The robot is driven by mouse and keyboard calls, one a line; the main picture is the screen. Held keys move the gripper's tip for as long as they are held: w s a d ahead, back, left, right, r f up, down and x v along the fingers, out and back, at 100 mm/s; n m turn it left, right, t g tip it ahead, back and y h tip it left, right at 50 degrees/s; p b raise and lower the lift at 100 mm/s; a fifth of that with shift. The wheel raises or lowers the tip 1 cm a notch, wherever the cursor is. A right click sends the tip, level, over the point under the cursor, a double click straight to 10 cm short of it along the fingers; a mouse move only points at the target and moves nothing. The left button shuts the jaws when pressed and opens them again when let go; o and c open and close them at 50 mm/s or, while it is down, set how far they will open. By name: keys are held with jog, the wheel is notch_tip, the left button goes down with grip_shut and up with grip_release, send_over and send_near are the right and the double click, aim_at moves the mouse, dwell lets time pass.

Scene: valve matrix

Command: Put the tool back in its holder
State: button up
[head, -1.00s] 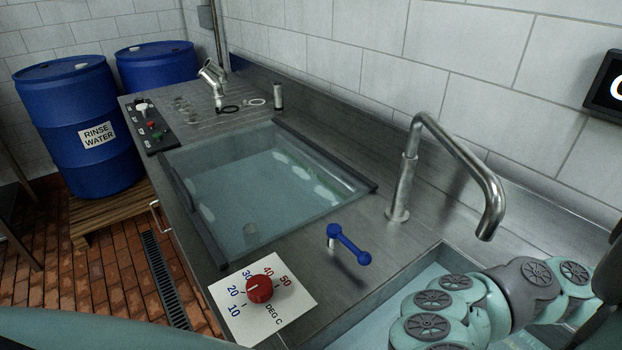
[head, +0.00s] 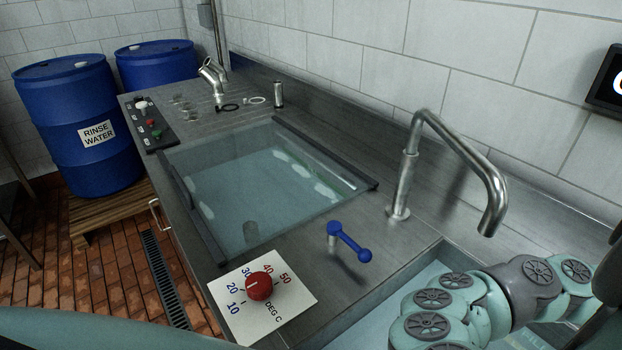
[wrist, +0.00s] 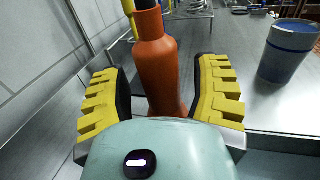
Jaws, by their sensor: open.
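An orange tool handle (wrist: 162,65) stands between the two yellow fingers of my gripper (wrist: 158,90) in the wrist view. The fingers are open, one on each side of the handle, with a gap visible at least on the right. The lower end of the handle is hidden behind my gripper's body. I cannot make out the tool's holder in either view. The head view shows part of my arm at the lower right but neither my gripper nor the tool.
A blue-grey cup-like container (wrist: 288,52) stands right of the tool on a metal surface. The head view shows a steel counter with a water basin (head: 265,190), a tap (head: 445,150), a blue lever (head: 350,242) and a red dial (head: 259,287). Blue drums (head: 75,125) stand at left.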

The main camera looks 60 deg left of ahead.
notch_tip(320, 180, up, 8)
jog(key=shift+a+r, duration=0.1)
jog(key=shift+r, duration=0.9)
jog(key=shift+r, duration=0.1)
